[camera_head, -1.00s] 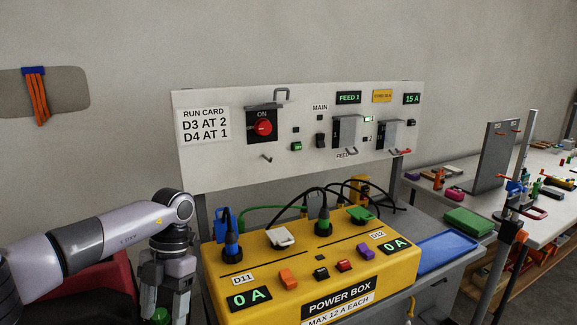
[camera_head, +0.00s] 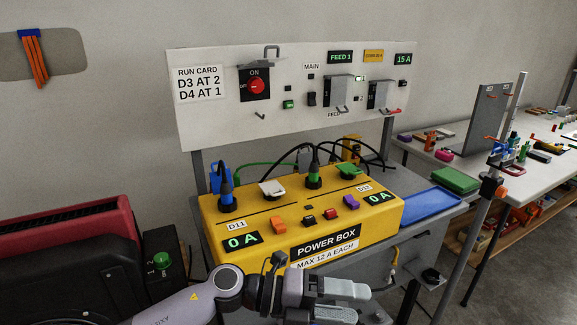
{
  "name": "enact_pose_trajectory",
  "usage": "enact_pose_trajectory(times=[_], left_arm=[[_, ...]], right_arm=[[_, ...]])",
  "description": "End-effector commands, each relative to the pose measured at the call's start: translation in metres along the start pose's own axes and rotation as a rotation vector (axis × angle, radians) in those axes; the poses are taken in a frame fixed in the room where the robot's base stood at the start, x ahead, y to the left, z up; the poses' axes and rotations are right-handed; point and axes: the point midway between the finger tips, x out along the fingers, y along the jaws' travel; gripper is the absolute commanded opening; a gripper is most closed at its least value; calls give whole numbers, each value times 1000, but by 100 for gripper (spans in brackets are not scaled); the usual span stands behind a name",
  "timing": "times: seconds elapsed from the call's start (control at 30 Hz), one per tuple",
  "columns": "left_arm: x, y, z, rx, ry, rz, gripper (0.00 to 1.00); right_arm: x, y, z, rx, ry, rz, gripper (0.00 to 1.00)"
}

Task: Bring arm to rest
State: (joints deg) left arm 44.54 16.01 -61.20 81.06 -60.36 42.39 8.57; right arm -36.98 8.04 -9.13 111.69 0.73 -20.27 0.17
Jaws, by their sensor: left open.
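My left gripper (camera_head: 347,301) is at the bottom of the head view, in front of the yellow power box (camera_head: 285,238). Its fingers point right, apart from each other, with nothing seen between them. My left arm comes in from the bottom left. The power box stands on a grey bench, with its two displays reading 0 A. My right gripper is out of view.
A white panel (camera_head: 215,122) with a red switch (camera_head: 257,86) stands behind the box. A blue tray (camera_head: 430,203) lies right of the box. A red and black machine (camera_head: 75,235) and a dark box with a green knob (camera_head: 162,259) are at left. A workbench with tools is at right.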

Motion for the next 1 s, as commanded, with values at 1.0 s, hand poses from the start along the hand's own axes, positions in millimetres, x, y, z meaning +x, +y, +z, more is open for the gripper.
enact_pose_trajectory(times=[1.0], left_arm=[[-257,135,-87,-1711,-1688,-508,65]], right_arm=[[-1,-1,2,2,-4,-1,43]])
